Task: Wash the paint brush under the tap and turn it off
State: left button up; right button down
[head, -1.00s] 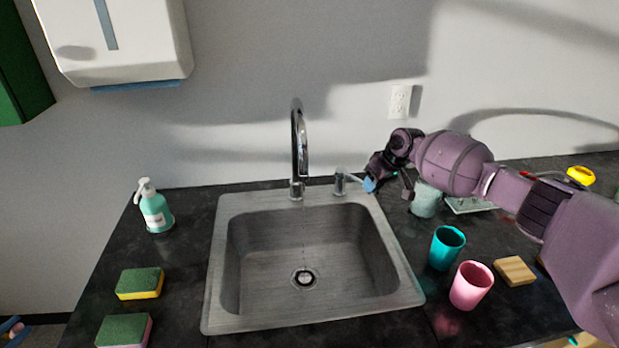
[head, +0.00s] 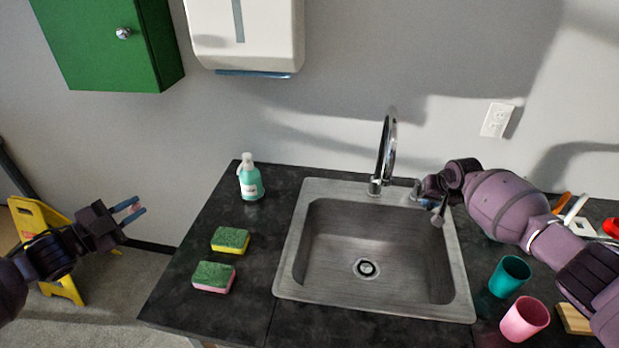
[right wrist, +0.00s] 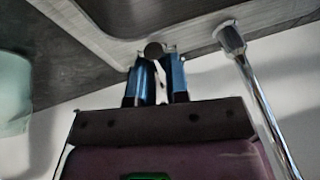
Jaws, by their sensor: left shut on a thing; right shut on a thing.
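The curved chrome tap (head: 386,150) stands behind the steel sink (head: 290,270). I see no clear water stream below its spout. A short tap handle (head: 415,189) is to the right of the spout. My right gripper (head: 428,200) is at this handle; in the right wrist view its blue fingers (right wrist: 160,62) are shut on the handle's round end (right wrist: 153,50). My left gripper (head: 130,208) is off the counter at the left, shut on a small reddish thing (head: 127,207), perhaps the paint brush, mostly hidden between the fingers.
A soap bottle (head: 250,183) and two sponges (head: 230,240) (head: 213,277) sit left of the sink. A teal cup (head: 509,277), a pink cup (head: 524,319) and a wooden block (head: 575,319) are at the right. A yellow floor sign (head: 45,215) stands at the left.

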pick_arm(q)
jog(key=shift+w+d+r, duration=0.1)
jog(key=shift+w+d, duration=0.05)
jog(key=shift+d, duration=0.05)
pick_arm(e)
jog(key=shift+a, duration=0.1)
jog(key=c, duration=1.1)
grip_release()
jog(key=shift+a, duration=0.1)
pick_arm(q)
jog(key=shift+r, duration=0.25)
pick_arm(e)
jog(key=shift+s+r, duration=0.2)
jog(key=shift+r, duration=0.35)
pick_arm(q)
jog(key=shift+r+p, duration=0.75)
jog(key=shift+p, duration=0.2)
pick_arm(e)
jog(key=v, duration=1)
jog(key=shift+s+r, duration=0.2)
jog(key=shift+r, duration=0.1)
